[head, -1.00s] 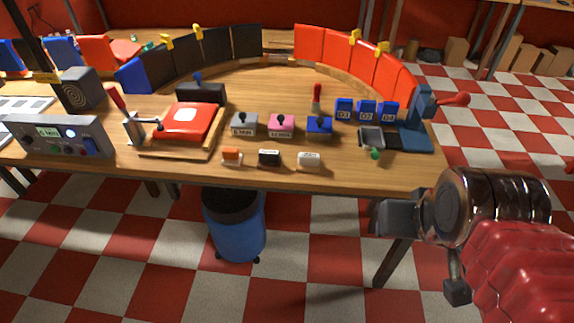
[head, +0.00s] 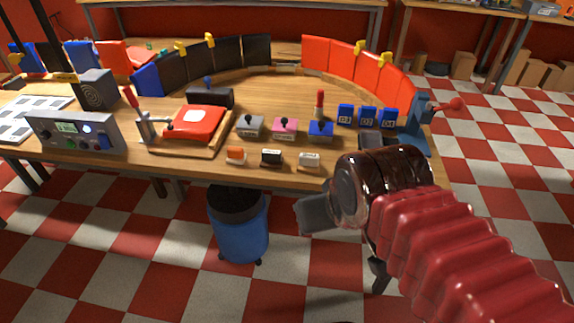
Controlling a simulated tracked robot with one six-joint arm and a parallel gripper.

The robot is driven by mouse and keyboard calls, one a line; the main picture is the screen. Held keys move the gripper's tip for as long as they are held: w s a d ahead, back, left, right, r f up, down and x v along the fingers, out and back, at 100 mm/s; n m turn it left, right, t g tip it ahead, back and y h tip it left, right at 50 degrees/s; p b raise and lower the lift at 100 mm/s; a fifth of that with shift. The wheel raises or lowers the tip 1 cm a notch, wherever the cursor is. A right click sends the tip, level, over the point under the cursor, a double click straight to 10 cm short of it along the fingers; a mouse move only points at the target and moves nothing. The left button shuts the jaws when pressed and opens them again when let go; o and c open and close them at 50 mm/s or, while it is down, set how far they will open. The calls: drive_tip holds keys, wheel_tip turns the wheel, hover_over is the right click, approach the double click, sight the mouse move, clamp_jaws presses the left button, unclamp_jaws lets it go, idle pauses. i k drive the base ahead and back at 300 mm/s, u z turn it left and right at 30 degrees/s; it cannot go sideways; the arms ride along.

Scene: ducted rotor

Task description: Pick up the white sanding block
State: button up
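The white sanding block (head: 309,160) sits on the wooden table near its front edge, at the right end of a short row. The dark block (head: 271,158) and the orange-topped block (head: 236,156) stand to its left. My gripper (head: 312,214) is in front of the table edge, nearer to me and below the white block in the picture, apart from it. Its grey end points left. I see its fingers only as one dark grey shape, so their opening does not show. Nothing is visible in it.
Behind the row stand grey (head: 250,126), pink (head: 285,128) and blue (head: 320,130) knobbed boxes. A red clamped pad (head: 198,124) and a control box (head: 75,132) are to the left. A blue vise (head: 418,125) is at the right. A blue bin (head: 239,228) stands under the front edge.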

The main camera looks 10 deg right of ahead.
sight(307, 163)
drive_tip(key=u, duration=0.3)
drive_tip(key=i, duration=1)
drive_tip(key=u, duration=0.1)
